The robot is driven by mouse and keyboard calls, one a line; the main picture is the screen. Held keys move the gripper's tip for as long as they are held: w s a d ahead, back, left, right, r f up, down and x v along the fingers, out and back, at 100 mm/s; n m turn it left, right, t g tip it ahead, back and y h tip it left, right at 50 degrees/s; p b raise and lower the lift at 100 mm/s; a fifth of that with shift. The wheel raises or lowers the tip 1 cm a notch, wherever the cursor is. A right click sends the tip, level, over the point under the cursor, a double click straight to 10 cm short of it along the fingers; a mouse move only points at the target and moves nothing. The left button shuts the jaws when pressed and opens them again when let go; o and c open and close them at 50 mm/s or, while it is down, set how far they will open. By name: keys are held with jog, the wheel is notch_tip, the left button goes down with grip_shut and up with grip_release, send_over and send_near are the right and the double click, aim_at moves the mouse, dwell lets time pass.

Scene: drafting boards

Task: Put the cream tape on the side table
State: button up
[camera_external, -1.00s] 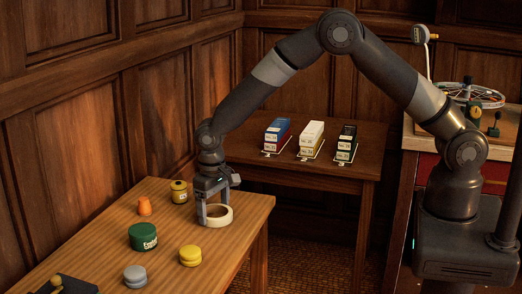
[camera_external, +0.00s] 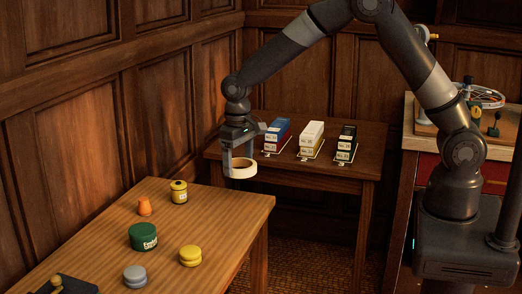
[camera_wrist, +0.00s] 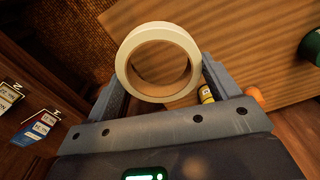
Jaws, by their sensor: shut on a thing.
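The cream tape (camera_external: 241,170) is a wide pale ring, held in the air by my gripper (camera_external: 241,162) near the back right corner of the light wooden table. In the wrist view the cream tape (camera_wrist: 157,61) sits level between the two fingers of my gripper (camera_wrist: 160,85), which are shut on its outer sides. The darker side table (camera_external: 285,179) stands behind, against the panelled wall, with its left part partly hidden by my gripper and the tape.
Blue, white and black boxes (camera_external: 311,138) stand in a row on the dark table. An orange piece (camera_external: 144,205), a yellow jar (camera_external: 179,191), a green tin (camera_external: 143,237), a grey piece (camera_external: 135,276) and a yellow piece (camera_external: 190,255) are on the light table (camera_external: 90,240).

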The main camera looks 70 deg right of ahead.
aim_at(359, 139)
jog(key=shift+s+d+r, duration=0.25)
jog(key=shift+d+r, duration=0.15)
jog(key=shift+d, duration=0.2)
jog(key=w+d+f+m, duration=0.1)
jog(key=w+d+m, duration=0.15)
jog(key=d, duration=0.75)
jog(key=w+d+m, duration=0.1)
jog(key=d+m, duration=0.2)
jog(key=d, duration=0.6)
jog(key=s+d+m, duration=0.2)
jog(key=s+d, duration=0.2)
jog(key=d, duration=0.9)
jog(key=s+d+f+m, duration=0.1)
jog(key=s+d+m, duration=0.2)
jog(key=d, duration=1)
jog(key=s+d+f+m, duration=0.1)
jog(key=s+d+m, duration=0.2)
jog(key=d, duration=0.9)
jog(key=shift+s+d+f, duration=0.1)
jog(key=shift+s+d, duration=0.1)
jog(key=shift+s, duration=0.5)
jog(key=shift+s+d+f, duration=0.1)
jog(key=shift+s+d, duration=0.1)
jog(key=shift+s, duration=0.5)
jog(key=s+d+f+m, duration=0.1)
jog(key=s+d+m, duration=0.3)
jog(key=s+d, duration=1.1)
jog(key=f, duration=1)
jog(key=shift+s+f, duration=0.2)
jog(key=shift+s, duration=0.1)
